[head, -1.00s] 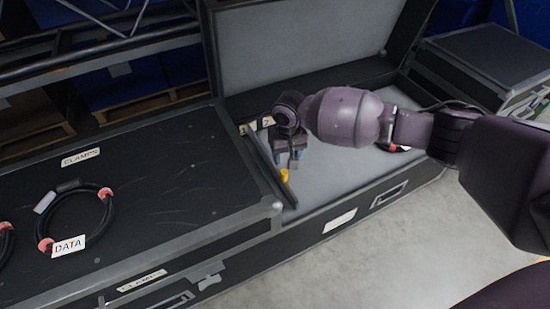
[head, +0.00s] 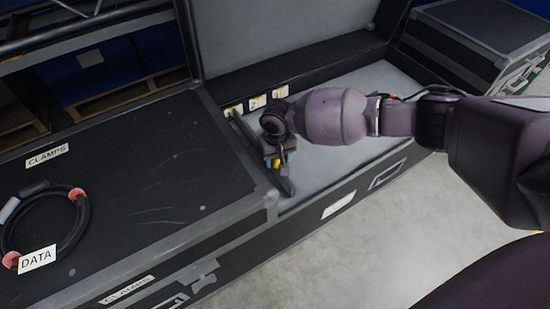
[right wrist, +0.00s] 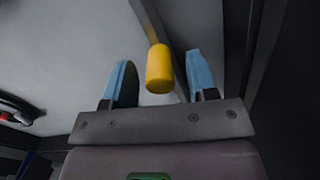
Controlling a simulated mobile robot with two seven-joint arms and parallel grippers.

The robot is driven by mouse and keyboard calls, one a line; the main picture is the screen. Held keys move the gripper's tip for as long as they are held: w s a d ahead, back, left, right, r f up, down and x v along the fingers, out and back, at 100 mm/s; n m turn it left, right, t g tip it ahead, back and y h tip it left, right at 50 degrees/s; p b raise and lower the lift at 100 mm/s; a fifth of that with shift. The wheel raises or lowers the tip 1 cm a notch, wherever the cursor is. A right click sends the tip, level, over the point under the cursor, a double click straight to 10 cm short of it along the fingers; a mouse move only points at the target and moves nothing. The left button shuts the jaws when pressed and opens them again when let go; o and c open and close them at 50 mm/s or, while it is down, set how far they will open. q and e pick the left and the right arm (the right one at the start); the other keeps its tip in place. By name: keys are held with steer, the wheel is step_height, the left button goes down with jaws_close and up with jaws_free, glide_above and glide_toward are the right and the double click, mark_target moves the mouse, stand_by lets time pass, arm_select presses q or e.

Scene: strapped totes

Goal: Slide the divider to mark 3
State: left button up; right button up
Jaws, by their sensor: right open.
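The divider (head: 287,186) is a thin dark panel standing across the open case near its left end. Its back end is close to the leftmost small label (head: 233,110). A yellow knob (head: 277,163) is on the divider, and it also shows in the right wrist view (right wrist: 159,68). My right gripper (head: 273,160) is low in the case at the knob. In the right wrist view its two blue fingers (right wrist: 160,75) are apart, with the knob between them and gaps visible on both sides. My left gripper is not in view.
Three pale labels, including a middle one (head: 257,102), line the case's back wall; their numbers are unclear. The pale case floor (head: 350,150) right of the divider looks mostly clear. A closed black case (head: 130,190) with a cable loop (head: 80,225) stands left.

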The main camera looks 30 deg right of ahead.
steer(key=shift+f, duration=0.1)
jaws_close()
steer(key=shift+d, duration=0.4)
steer(key=d, duration=0.6)
steer(key=d+p, duration=0.1)
steer(key=d, duration=0.5)
steer(key=w+d, duration=0.1)
steer(key=d, duration=0.5)
steer(key=shift+w+d+f, duration=0.1)
steer(key=shift+f, duration=0.05)
steer(key=shift+d, duration=0.6)
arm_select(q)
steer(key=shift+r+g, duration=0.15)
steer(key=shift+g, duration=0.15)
arm_select(e)
steer(key=shift+w+d, duration=0.1)
jaws_free()
steer(key=shift+d, duration=0.15)
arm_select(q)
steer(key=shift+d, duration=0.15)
